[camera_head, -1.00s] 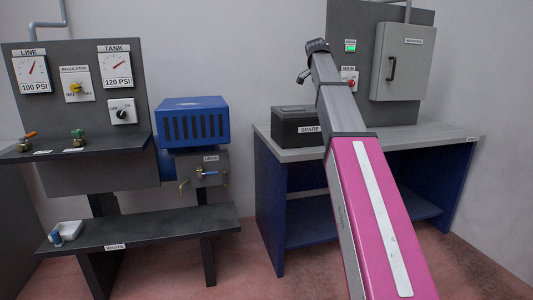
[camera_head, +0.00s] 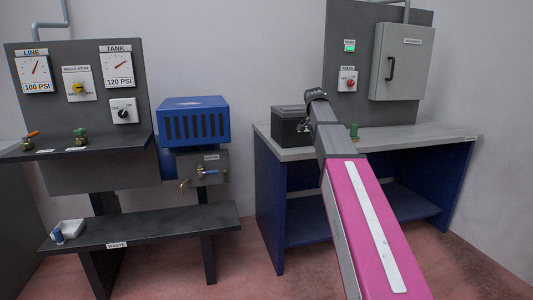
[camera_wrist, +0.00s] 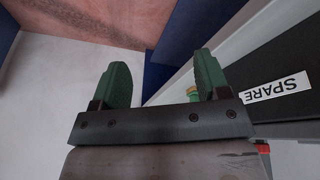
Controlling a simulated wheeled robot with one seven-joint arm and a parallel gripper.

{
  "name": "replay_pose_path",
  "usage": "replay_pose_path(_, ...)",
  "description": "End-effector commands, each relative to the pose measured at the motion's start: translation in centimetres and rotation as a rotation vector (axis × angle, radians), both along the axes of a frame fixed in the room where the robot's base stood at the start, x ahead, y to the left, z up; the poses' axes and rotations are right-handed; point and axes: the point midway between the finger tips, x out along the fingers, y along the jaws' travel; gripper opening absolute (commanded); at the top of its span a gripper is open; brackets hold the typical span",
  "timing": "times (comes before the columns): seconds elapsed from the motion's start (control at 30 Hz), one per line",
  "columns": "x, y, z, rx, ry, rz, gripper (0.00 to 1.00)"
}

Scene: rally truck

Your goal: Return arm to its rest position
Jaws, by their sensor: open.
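My arm (camera_head: 365,225), with a pink link and a grey forearm, reaches up from the bottom right in the head view. A small green and brass fitting (camera_wrist: 192,92) shows partly behind the right finger. The SPARE box (camera_wrist: 290,118) appears upside down at the right of the wrist view.
A grey cabinet (camera_head: 402,62) and a MAIN switch (camera_head: 348,84) are on the panel behind. The blue tank unit (camera_head: 193,122) and WASTE shelf (camera_head: 170,227) stand left.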

Motion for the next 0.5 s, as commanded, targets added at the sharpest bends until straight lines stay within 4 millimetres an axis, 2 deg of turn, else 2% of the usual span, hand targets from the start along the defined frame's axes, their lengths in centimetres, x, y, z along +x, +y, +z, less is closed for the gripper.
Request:
replay_pose_path(0.03, -1.3, 0.2, -2.8, 0.006, 0.020, 0.034, 0.69)
replay_pose_path(0.1, -2.2, 0.4, -6.0, 0.014, 0.041, 0.086, 0.69)
replay_pose_path(0.27, -4.8, 1.0, -12.9, 0.035, 0.084, 0.203, 0.69)
replay_pose_path(0.5, -9.7, 2.0, -22.4, 0.073, 0.141, 0.369, 0.69)
